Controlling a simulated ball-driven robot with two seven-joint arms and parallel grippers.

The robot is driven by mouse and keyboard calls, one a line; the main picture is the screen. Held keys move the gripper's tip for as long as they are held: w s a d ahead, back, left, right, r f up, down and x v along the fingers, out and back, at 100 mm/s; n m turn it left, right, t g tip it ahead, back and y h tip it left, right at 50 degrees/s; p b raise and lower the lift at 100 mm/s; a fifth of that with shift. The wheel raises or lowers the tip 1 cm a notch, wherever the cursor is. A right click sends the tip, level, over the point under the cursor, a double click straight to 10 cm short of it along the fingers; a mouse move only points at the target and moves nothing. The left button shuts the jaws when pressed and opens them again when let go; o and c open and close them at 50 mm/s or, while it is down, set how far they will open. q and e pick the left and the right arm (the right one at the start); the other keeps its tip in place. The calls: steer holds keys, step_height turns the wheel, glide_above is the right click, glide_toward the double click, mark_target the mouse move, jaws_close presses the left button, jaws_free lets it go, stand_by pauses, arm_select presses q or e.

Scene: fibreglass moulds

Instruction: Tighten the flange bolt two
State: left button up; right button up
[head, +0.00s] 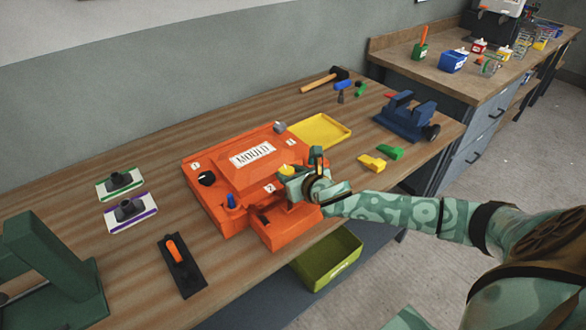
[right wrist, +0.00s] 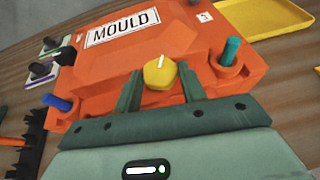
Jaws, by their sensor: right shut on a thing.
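The orange mould (head: 215,205) with a "MOULD" plate sits on the wooden bench; the plate also shows in the right wrist view (right wrist: 123,27). A yellow bolt head (head: 286,170) with a white pointer line stands on its front flange, near a tag that reads 2 (head: 269,188). My right gripper (head: 291,176) is shut on this yellow bolt, with one finger on each side of it in the right wrist view (right wrist: 160,78). A black bolt (head: 206,179) and a grey bolt (head: 280,127) sit on other flange corners. My left gripper is out of view.
A blue pin (head: 231,201) and a teal pin (right wrist: 231,51) stand up from the mould near my gripper. A yellow tray (head: 338,135) and a blue vice (head: 405,117) lie beyond. A green bin (head: 328,264) is below the bench edge.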

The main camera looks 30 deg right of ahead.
steer(key=o, duration=0.7)
steer(key=p+v, duration=0.4)
steer(key=v, duration=1.2)
steer(key=shift+s, duration=0.2)
